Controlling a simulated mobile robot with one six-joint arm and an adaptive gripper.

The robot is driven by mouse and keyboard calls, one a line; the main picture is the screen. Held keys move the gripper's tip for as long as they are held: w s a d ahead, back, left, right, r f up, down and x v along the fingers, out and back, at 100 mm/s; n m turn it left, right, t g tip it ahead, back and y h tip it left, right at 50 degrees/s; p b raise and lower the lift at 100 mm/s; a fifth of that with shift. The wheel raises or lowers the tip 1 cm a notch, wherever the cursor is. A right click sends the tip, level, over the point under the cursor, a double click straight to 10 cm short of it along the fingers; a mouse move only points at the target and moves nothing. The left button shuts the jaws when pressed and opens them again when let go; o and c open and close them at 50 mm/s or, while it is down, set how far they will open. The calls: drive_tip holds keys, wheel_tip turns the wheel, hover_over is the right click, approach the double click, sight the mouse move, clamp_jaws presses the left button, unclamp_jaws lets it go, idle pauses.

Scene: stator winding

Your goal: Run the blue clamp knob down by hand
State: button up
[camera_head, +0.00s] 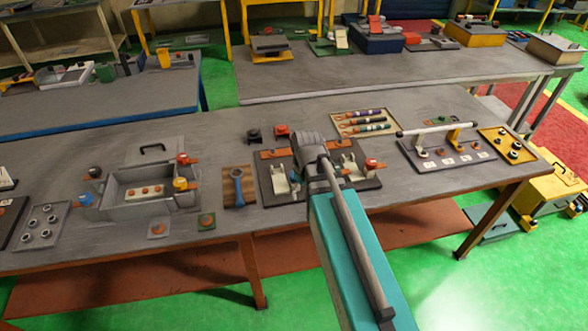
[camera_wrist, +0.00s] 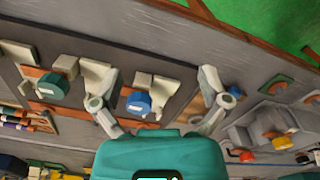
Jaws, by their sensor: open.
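The blue clamp knob (camera_wrist: 139,103) sits on an orange bar beside a pale clamp block, on the dark fixture plate (camera_wrist: 165,68). In the wrist view it lies between my two fingers, closer to the left one. My gripper (camera_wrist: 159,78) is open and empty, with its fingers spread. I cannot tell how far it is above the knob. A teal knob (camera_wrist: 51,86) sits on another orange bar to the left.
A blue spanner (camera_head: 238,187) lies on a wooden board left of the fixture. A grey open box (camera_head: 118,206) with coloured knobs stands farther left. A tray of coloured rods (camera_head: 346,116) lies behind, and a board with a white bar (camera_head: 440,165) lies right.

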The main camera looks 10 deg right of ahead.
drive_tip(key=w+r+n+p, duration=0.8)
drive_tip(key=w+r+n, duration=0.1)
drive_tip(key=w+n, duration=0.3)
drive_tip(key=shift+r+n, duration=0.15)
drive_tip(key=shift+n, duration=0.35)
wheel_tip(320, 180, down, 14)
drive_tip(key=b, duration=1.3)
drive_tip(key=shift+r, duration=0.1)
drive_tip(key=c, duration=1.1)
